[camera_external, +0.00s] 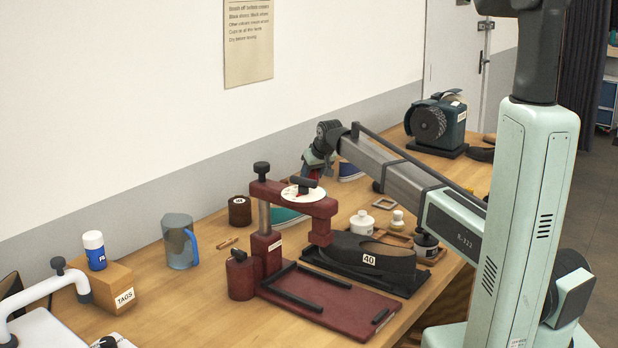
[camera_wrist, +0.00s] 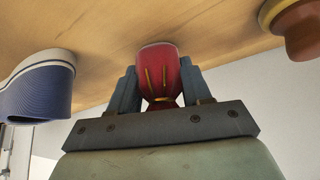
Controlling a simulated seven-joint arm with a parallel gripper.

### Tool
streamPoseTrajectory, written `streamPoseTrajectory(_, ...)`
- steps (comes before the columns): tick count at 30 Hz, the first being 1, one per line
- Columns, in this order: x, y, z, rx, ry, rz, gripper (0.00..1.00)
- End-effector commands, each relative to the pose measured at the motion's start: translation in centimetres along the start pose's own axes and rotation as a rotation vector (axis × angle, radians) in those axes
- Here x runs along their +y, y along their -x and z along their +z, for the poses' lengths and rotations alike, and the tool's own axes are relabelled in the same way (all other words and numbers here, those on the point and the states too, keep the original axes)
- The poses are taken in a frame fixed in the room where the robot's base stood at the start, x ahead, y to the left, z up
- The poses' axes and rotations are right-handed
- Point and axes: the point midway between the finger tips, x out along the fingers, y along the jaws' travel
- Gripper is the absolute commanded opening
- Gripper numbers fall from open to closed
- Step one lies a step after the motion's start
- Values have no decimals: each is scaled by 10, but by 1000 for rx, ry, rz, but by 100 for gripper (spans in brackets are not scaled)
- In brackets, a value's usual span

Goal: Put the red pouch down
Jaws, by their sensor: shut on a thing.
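The red pouch (camera_wrist: 160,72) has yellow cords and a tied, narrowed neck. In the wrist view my gripper (camera_wrist: 159,88) is shut on it, with one blue-grey finger on each side. The far end of the pouch points at the wooden tabletop (camera_wrist: 110,50); I cannot tell whether it touches. In the external view my gripper (camera_external: 317,163) is low over the back of the table, near the wall. Only a small red part of the pouch (camera_external: 315,174) shows there, behind the dark red press.
A blue item with a white rim (camera_wrist: 40,90) is left of the pouch in the wrist view, and a brown round object (camera_wrist: 300,25) is right. The dark red press (camera_external: 325,208), a black shoe form (camera_external: 365,262) and a bench grinder (camera_external: 437,124) stand on the table.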

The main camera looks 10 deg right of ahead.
Motion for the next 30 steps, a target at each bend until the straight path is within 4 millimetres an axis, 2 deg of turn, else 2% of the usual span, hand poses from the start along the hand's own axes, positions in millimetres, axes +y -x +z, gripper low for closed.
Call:
streamPoseTrajectory(10,0,-2,1,0,0,0,19)
streamPoseTrajectory(11,0,-2,2,0,0,0,49)
streamPoseTrajectory(19,0,-2,1,0,0,0,74)
streamPoseTrajectory(26,0,-2,1,0,0,0,74)
streamPoseTrajectory(30,0,6,0,2,0,0,74)
